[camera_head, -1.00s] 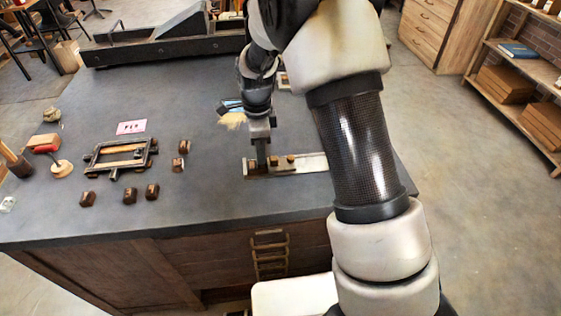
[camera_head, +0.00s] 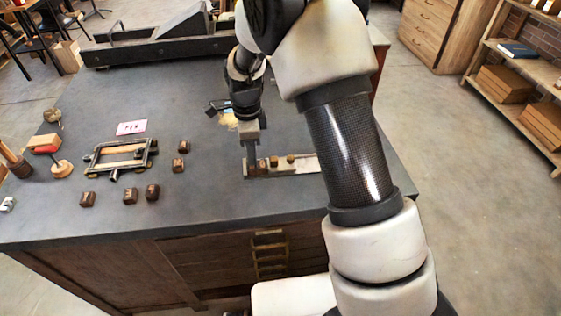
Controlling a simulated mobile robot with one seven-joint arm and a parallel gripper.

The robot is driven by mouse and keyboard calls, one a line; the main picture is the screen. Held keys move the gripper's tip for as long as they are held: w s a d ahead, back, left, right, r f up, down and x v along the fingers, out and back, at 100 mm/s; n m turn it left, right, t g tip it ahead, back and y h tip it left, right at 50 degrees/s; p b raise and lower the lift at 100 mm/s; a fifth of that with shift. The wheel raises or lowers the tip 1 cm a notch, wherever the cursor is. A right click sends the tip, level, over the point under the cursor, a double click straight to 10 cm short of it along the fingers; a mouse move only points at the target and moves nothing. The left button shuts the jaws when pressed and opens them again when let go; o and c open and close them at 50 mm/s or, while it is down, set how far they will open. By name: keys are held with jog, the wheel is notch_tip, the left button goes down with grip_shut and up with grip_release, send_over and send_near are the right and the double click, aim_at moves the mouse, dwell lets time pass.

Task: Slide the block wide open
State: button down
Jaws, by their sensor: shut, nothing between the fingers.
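A pale metal rail (camera_head: 303,166) with a darker left end lies on the grey bench top, right of centre. Small brown blocks (camera_head: 274,161) sit on it, towards its left half. My gripper (camera_head: 251,172) points down at the rail's left end, its fingers shut with nothing between them. The fingertips are low, beside the leftmost brown piece (camera_head: 262,165); whether they touch it or the rail is too small to tell. My arm covers the bench to the right of the rail.
A small frame (camera_head: 120,157) with several dark cubes (camera_head: 130,195) around it lies to the left. A pink card (camera_head: 131,128) lies behind the frame. A long black press (camera_head: 155,45) stands at the back.

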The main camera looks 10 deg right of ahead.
jog(key=shift+a+p, duration=0.3)
jog(key=shift+a, duration=3.7)
jog(key=c, duration=1.6)
grip_release()
jog(key=shift+r, duration=0.1)
notch_tip(320, 180, up, 7)
jog(key=p, duration=0.4)
jog(key=shift+p, duration=0.3)
